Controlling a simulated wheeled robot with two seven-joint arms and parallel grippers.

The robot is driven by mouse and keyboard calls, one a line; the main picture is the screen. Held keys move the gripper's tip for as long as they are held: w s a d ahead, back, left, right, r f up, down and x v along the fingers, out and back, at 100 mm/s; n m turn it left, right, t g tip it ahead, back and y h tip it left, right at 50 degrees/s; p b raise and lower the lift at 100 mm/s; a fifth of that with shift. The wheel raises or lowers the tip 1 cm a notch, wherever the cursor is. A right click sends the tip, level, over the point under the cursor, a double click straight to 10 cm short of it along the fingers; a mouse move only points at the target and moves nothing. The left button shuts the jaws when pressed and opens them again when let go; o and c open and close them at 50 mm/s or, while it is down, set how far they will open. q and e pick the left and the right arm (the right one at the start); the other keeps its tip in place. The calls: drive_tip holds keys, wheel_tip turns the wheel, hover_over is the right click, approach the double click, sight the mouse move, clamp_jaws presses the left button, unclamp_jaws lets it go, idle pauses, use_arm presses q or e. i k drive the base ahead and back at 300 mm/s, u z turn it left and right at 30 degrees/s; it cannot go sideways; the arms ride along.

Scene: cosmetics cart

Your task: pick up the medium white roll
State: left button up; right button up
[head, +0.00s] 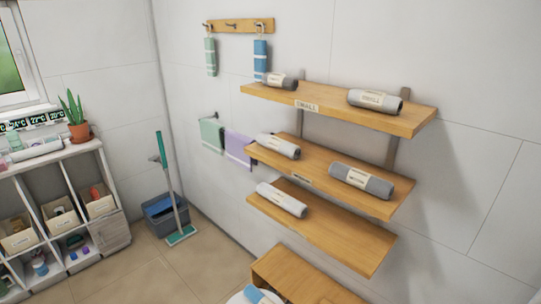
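Neither of my grippers is in view. A white roll (278,146) with a pale label lies at the left end of the middle wooden shelf (320,172). Another white roll (281,199) lies at the left of the lowest shelf (345,237). A third whitish roll (38,149) lies on top of the white cabinet at the left. The print on the white rolls is too small to read, so I cannot tell which one is medium.
Grey rolls lie on the top shelf (420,117) and one grey roll (361,180) on the middle shelf. A wooden bench (300,278) stands below. A bucket (165,213) and mop (168,185) stand in the corner. The tiled floor (205,265) is partly clear.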

sight(293, 151)
drive_tip(key=u, duration=1.75)
drive_tip(key=i, duration=3.3)
drive_tip(key=z, duration=3)
drive_tip(key=i, duration=0.8)
drive_tip(key=z, duration=0.35)
